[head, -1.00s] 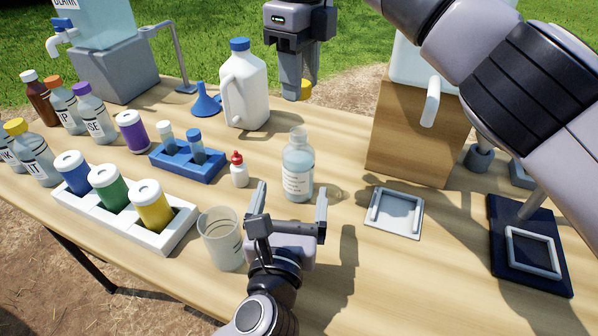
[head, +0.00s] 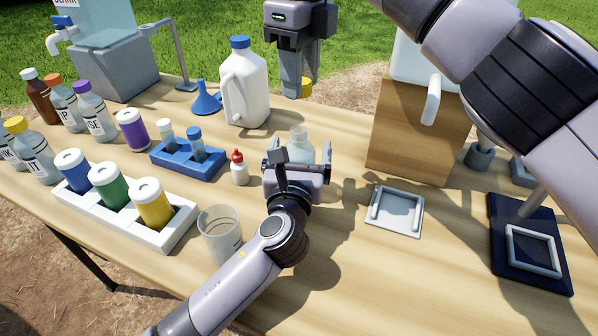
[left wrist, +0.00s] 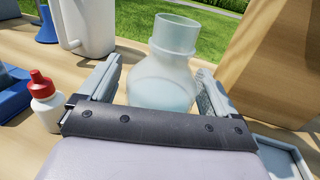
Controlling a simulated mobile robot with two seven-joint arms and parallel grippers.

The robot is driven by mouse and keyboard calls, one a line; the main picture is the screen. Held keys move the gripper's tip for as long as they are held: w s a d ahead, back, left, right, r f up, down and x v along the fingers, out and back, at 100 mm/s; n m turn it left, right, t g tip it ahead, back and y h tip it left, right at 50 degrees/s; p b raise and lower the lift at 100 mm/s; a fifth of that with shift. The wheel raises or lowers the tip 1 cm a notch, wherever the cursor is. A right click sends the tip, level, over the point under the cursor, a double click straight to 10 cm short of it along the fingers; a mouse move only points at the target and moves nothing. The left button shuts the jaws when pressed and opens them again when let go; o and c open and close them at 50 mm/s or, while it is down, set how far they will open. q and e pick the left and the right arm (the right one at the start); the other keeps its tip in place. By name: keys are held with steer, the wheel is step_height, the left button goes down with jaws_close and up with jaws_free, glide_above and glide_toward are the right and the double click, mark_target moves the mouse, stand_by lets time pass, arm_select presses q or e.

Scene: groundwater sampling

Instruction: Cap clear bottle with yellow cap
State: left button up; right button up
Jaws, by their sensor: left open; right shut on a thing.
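The clear bottle (head: 299,137) stands upright and uncapped on the table, partly hidden behind my left gripper in the head view. In the left wrist view the bottle (left wrist: 166,75) shows its open neck and pale liquid. My left gripper (left wrist: 160,92) is open, with one finger on each side of the bottle. It also shows in the head view (head: 298,156). My right gripper (head: 300,90) hangs higher and farther back, shut on the yellow cap (head: 306,88), which is partly hidden by the fingers.
A small red-capped dropper bottle (head: 239,168) stands just left of the left gripper. A beaker (head: 220,232) is near the front edge. A white jug (head: 245,88) and blue funnel (head: 206,101) are behind. A wooden block (head: 415,135) and white tray (head: 394,209) are to the right.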

arm_select(q)
steer(key=shift+w, duration=0.3)
steer(key=c, duration=1.5)
arm_select(e)
glide_above(300, 137)
steer(key=shift+f, duration=2.5)
steer(key=shift+f, duration=0.9)
steer(key=shift+f, duration=0.6)
